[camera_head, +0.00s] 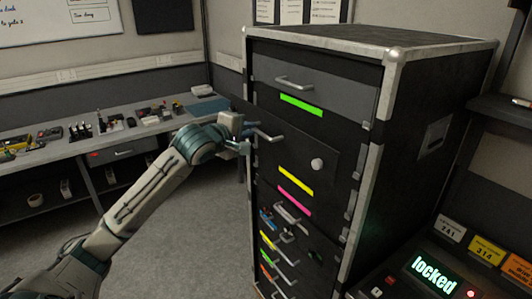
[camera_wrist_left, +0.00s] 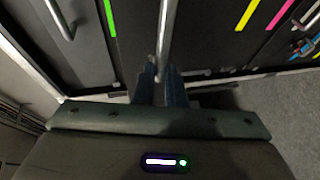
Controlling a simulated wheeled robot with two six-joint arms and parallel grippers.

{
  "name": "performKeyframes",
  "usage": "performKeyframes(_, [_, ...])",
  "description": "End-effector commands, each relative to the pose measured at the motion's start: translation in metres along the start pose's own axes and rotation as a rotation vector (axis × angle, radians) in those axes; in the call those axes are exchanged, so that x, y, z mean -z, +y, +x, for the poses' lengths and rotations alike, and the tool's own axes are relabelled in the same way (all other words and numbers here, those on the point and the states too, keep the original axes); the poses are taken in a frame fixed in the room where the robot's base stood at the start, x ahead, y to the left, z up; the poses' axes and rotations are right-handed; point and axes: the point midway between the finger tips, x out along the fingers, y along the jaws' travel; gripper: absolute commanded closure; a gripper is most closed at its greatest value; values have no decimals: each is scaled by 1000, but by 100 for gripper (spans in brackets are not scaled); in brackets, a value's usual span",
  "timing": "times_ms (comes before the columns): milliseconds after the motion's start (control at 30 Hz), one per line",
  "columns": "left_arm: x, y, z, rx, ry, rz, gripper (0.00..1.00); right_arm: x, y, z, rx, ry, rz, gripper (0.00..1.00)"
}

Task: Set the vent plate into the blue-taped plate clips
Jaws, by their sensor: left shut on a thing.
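My left gripper (camera_head: 246,136) is shut on the upper-left metal handle (camera_head: 269,137) of a tall black flight-case cabinet (camera_head: 415,195). In the left wrist view the fingers (camera_wrist_left: 161,85) close around the handle bar (camera_wrist_left: 166,40). The handle sits on a dark front (camera_head: 290,158) with a white round knob (camera_head: 317,164), below a green-taped drawer (camera_head: 310,90). I cannot make out the vent plate or any blue-taped clips in either view. My right gripper is not in view.
Yellow tape (camera_head: 296,181) and pink tape (camera_head: 294,201) mark the cabinet front, with smaller handled drawers (camera_head: 278,262) low down. A cluttered workbench (camera_head: 60,150) runs along the left wall. A console showing "locked" (camera_head: 434,274) stands at right. Grey floor (camera_head: 200,230) is clear before the cabinet.

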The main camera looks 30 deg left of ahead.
Motion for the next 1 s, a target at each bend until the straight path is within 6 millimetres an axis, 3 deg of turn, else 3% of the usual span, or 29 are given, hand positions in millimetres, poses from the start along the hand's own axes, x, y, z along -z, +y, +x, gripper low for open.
performKeyframes(233, [13,8,0,-7,20,-10,100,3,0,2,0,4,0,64])
performKeyframes(1000, [-3,16,39,-8,20,-11,100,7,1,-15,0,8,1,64])
